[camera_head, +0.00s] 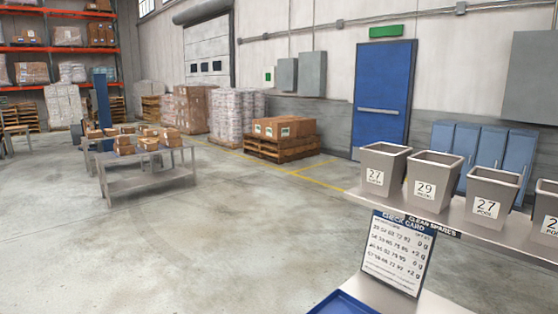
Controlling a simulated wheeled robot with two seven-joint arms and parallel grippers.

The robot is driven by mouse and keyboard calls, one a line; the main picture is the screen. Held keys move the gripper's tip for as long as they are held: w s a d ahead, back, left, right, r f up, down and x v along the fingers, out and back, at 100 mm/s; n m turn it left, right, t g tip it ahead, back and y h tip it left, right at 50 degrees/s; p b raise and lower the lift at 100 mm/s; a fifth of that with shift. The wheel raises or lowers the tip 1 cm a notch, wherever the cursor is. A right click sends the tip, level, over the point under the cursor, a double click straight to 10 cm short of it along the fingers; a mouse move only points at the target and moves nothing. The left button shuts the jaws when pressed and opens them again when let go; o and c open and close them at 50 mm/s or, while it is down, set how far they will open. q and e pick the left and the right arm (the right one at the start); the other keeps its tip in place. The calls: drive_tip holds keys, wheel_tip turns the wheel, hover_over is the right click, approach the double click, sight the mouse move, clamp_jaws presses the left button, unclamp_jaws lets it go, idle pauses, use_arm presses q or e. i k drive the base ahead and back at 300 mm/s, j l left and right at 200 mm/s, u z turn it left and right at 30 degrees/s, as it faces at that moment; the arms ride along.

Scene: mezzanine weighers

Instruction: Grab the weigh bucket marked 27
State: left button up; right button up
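Several grey tapered weigh buckets stand upright in a row on a shelf (448,220) at the right. The leftmost bucket (381,163) is marked 27, with small unreadable print below the number. The bucket beside it (430,172) is marked 29. The third bucket (490,188) is also marked 27, so two buckets show that number. A fourth bucket (547,208) is cut by the right edge; its label starts with 2 and the rest is out of view. Neither of my grippers is in view.
A check card (398,255) with rows of numbers and gram values stands below the shelf's "CLEAN SPARES" label (432,226). A blue tray (342,304) lies at the bottom edge. Blue lockers (483,155) stand behind the buckets. Open floor lies left, towards a grey parcel table (150,178).

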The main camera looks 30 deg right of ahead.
sight(384, 165)
drive_tip(key=i+j, duration=0.15)
drive_tip(key=i, duration=0.4)
drive_tip(key=i+j+u, duration=0.1)
drive_tip(key=i, duration=0.4)
drive_tip(key=i+z, duration=0.3)
drive_tip(key=z, duration=0.15)
drive_tip(key=i+z, duration=0.3)
drive_tip(key=z, duration=0.15)
drive_tip(key=i+j+z, duration=0.15)
drive_tip(key=i+z, duration=0.15)
drive_tip(key=z, duration=0.15)
